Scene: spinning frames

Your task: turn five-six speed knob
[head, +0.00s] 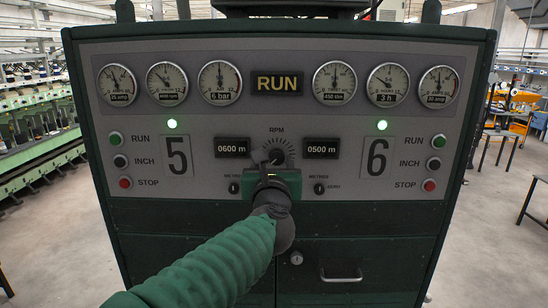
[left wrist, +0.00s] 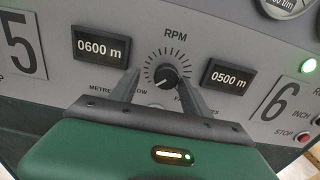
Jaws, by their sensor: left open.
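The speed knob (head: 277,156) is a small dark round knob under the RPM label, between the 5 and 6 sections of the grey panel (head: 230,117). In the left wrist view the knob (left wrist: 168,78) has a pale pointer line aimed to the lower left, with a ring of tick marks around it. My left gripper (head: 273,163) is at the panel in front of the knob. In the left wrist view its two open fingers (left wrist: 160,84) stand on either side of the knob's lower part; I cannot tell whether they touch it. My right gripper is not in view.
Meter displays reading 0600 m (head: 233,148) and 0500 m (head: 322,149) flank the knob. Small metres knobs (head: 320,188) sit below them. RUN, INCH and STOP buttons (head: 429,185) are at both sides. A drawer handle (head: 341,275) is lower right.

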